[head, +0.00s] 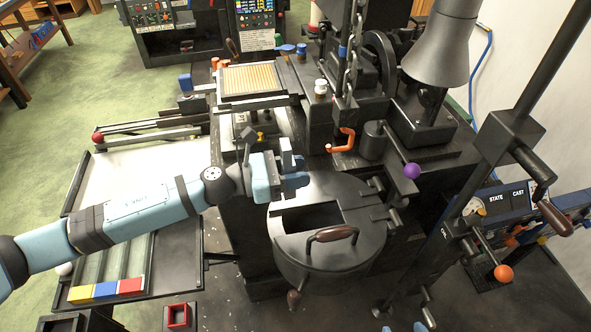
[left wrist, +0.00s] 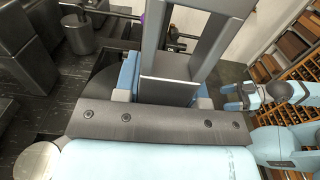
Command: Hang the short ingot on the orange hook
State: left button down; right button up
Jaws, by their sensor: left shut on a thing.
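The orange hook (head: 342,141) is a C-shaped piece at the front of the dark machine, right of and a little above my left gripper. My left gripper (head: 291,168) is over the back left edge of the round black pot. It is shut on a grey metal piece (left wrist: 166,90), which shows between the fingers in the left wrist view. I cannot tell for certain that this piece is the short ingot. The held piece and the hook are apart. My right gripper (left wrist: 232,97) shows small at the right of the left wrist view; its jaw state is unclear.
The lidded pot (head: 325,250) has a dark opening and a brown handle. A purple ball knob (head: 411,171) and a chain (head: 352,60) are near the hook. A pale tray (head: 140,180) with coloured blocks lies left. Levers stand at right.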

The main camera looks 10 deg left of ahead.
pick_arm(q)
jog(key=shift+p+x, duration=0.55)
jog(key=shift+x, duration=1.85)
jog(key=shift+x, duration=1.75)
jog(key=shift+w+d+r+p, duration=0.15)
jog(key=shift+d+p, duration=0.15)
jog(key=shift+d, duration=0.05)
jog(key=shift+x, duration=0.8)
jog(key=shift+f+b, duration=0.8)
jog(key=shift+f, duration=0.15)
dwell(0.5)
jog(key=shift+f, duration=0.2)
dwell(1.0)
